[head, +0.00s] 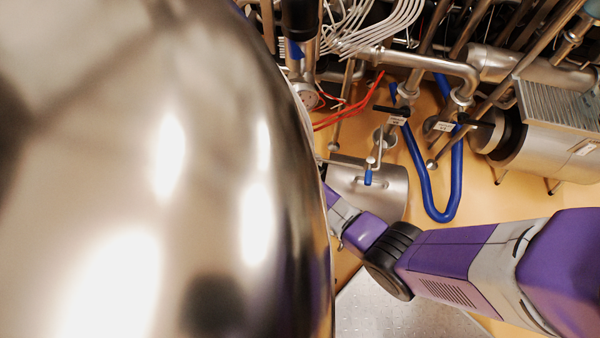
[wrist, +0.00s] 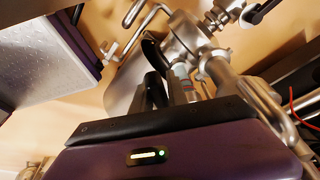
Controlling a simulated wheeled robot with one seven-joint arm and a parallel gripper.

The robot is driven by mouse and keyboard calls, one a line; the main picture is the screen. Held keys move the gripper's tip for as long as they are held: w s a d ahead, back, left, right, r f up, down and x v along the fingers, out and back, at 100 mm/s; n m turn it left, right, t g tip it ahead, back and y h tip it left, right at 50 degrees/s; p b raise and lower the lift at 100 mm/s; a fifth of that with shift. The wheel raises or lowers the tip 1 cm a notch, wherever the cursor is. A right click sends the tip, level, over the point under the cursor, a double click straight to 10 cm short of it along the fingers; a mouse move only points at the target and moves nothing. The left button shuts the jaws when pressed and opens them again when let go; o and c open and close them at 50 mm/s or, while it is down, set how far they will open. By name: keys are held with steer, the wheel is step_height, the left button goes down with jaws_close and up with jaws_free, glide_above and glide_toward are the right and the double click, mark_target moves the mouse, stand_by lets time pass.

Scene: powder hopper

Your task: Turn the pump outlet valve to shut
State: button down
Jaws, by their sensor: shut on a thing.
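In the wrist view my gripper (wrist: 166,78) has its dark fingers closed beside a steel valve body (wrist: 190,38) on a pipe. The fingers are shut on a part at this valve, which I take to be the handle of the pump outlet valve. The fingers and palm hide most of that part, so I cannot tell its exact angle. In the head view my gripper is hidden behind a large steel vessel (head: 150,150); only my purple arm shows, reaching behind the vessel's edge.
Two black-handled valves (head: 393,113) stand on pipes beyond my arm in the head view. A blue hose (head: 437,213) loops down near them. A steel motor housing (head: 550,145) is at right. A steel pipe (wrist: 265,100) runs close right of my gripper in the wrist view.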

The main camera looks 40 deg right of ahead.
steer(key=c, duration=1.3)
jaws_free()
